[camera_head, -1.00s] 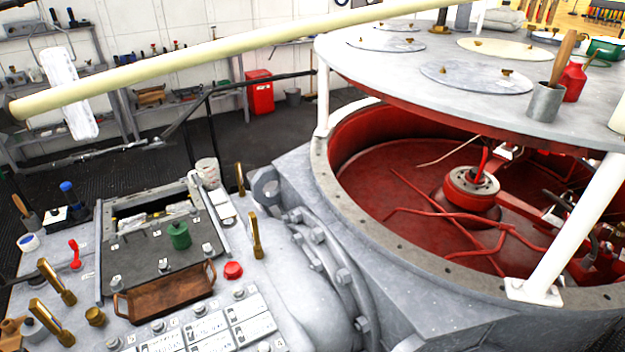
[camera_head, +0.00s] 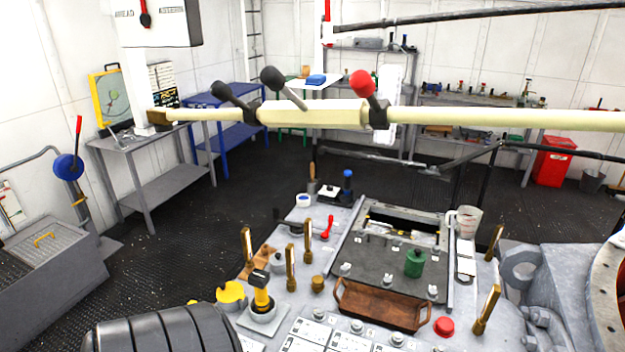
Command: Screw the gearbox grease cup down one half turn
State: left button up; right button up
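A small round brass cup (camera_head: 317,284) stands on the grey deck housing, left of the brown wooden tray. It looks like a grease cup, but no label on it can be read, so I cannot tell for certain that it is the gearbox one. Upright brass levers (camera_head: 291,268) stand close to its left. A green lidded pot (camera_head: 414,263) and a red round cap (camera_head: 444,326) are other round fittings to its right. Neither of my grippers shows in the head view, and nothing is touching the brass cup.
The wooden tray (camera_head: 382,308) lies beside the cup. A long cream bar (camera_head: 315,112) with black and red knobs crosses above the deck. A dark ribbed object (camera_head: 160,332) fills the lower left. A blue bench (camera_head: 235,125) and grey table (camera_head: 150,165) stand beyond open black floor.

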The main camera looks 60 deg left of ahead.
aim_at(318, 280)
jog(key=u, duration=1.75)
